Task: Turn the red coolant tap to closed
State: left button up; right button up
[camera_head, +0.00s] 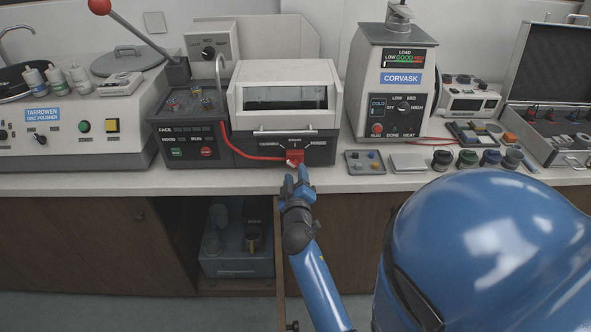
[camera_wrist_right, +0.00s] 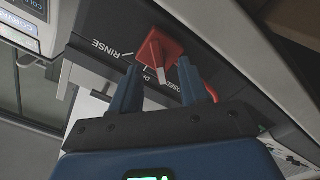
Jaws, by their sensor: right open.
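The red coolant tap (camera_head: 295,156) sits low on the front of the grey and white machine with a glass window. It also shows in the right wrist view (camera_wrist_right: 160,52). A white mark is on its near end. Lettering is around it; RINSE is readable in the wrist view, the rest is partly hidden or blurred. My right gripper (camera_head: 298,176) is open and empty, just in front of the tap. In the wrist view its fingers (camera_wrist_right: 159,66) flank the tap's near end with gaps visible; contact cannot be told. My left gripper is not in view.
A red hose (camera_head: 250,154) runs along the machine front to the tap. A small control pad (camera_head: 365,163) and several knobs (camera_head: 467,159) lie right on the bench. Below is an open cabinet bay (camera_head: 215,210).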

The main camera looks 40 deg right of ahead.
jog(key=b+v, duration=0.1)
jog(key=v, duration=0.7)
jog(key=shift+b, duration=0.3)
jog(key=shift+s+a, duration=0.1)
jog(key=shift+a, duration=0.05)
jog(key=s+a+f+y+p, duration=0.1)
jog(key=s+a+y, duration=0.1)
jog(key=a, duration=0.2)
jog(key=s+a+f+n+t+y+p, duration=0.1)
jog(key=s+a+f+y, duration=0.1)
jog(key=a+y, duration=0.1)
jog(key=s+a+f+n+t+y+p, duration=0.1)
jog(key=s+a+y, duration=0.2)
jog(key=a, duration=0.3)
jog(key=shift+f+p, duration=0.25)
jog(key=shift+p, duration=0.05)
jog(key=s+a+y, duration=0.2)
jog(key=s, duration=0.1)
jog(key=s+a+r+t+p, duration=0.1)
jog(key=s, duration=0.1)
jog(key=shift+s+a+m+y, duration=0.1)
jog(key=shift+a+m+y, duration=0.15)
jog(key=shift+m+y, duration=0.15)
jog(key=s+a+r+m+t+p, duration=0.1)
jog(key=s+r+m, duration=0.1)
jog(key=s, duration=0.4)
jog(key=shift+a+r+y, duration=0.2)
jog(key=shift+r+y, duration=0.1)
jog(key=shift+y, duration=0.1)
